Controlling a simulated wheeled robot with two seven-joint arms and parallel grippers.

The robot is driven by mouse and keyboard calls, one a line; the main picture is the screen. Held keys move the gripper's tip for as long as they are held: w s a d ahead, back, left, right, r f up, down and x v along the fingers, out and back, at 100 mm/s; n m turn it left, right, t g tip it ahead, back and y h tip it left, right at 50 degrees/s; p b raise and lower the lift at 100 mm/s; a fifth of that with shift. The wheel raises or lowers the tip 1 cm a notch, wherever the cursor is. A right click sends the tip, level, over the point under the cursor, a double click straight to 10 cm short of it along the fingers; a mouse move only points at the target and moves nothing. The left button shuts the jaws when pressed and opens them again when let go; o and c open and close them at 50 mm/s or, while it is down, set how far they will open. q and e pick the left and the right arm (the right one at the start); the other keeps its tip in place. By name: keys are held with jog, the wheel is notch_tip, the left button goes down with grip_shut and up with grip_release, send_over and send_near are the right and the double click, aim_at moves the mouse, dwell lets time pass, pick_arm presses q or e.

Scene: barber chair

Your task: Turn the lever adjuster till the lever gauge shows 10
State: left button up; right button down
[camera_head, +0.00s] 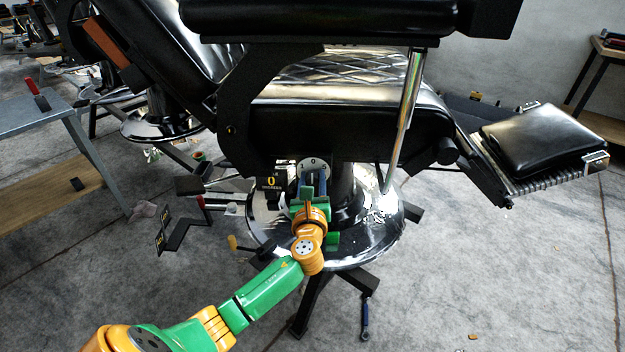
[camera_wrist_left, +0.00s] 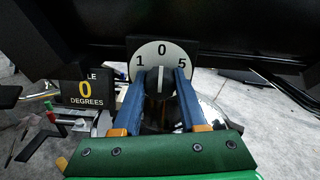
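A round white dial with a dark knob (camera_wrist_left: 160,80) is straight ahead in the left wrist view. It is marked 1 (perhaps part of a larger number), 0 and 5, and the knob's pale pointer line stands upright below the 0. The dial (camera_head: 313,164) also shows under the chair seat in the head view. A black gauge (camera_wrist_left: 85,88) left of it reads 0 DEGREES; its top word is partly cut off. My left gripper (camera_wrist_left: 160,78) has its blue fingers on either side of the knob; whether they touch it is unclear. My right gripper is out of view.
The black barber chair seat (camera_head: 350,120) hangs just above the dial, and its round chrome base (camera_head: 340,255) is below. A footrest (camera_head: 540,145) sticks out at right. A table (camera_head: 35,115) stands at left. A tool (camera_head: 365,318) lies on the floor.

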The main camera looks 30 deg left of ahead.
pick_arm(q)
grip_shut()
jog(key=shift+n, duration=0.3)
jog(key=n, duration=0.5)
jog(key=shift+f+n, duration=0.1)
jog(key=shift+n, duration=0.3)
jog(key=n+b, duration=0.1)
jog(key=n, duration=0.2)
jog(key=shift+n, duration=0.3)
jog(key=n, duration=0.3)
jog(key=shift+b, duration=0.4)
jog(key=n+b, duration=0.1)
jog(key=n, duration=0.5)
jog(key=shift+n+h, duration=0.4)
jog(key=n, duration=0.6)
jog(key=shift+b, duration=0.35)
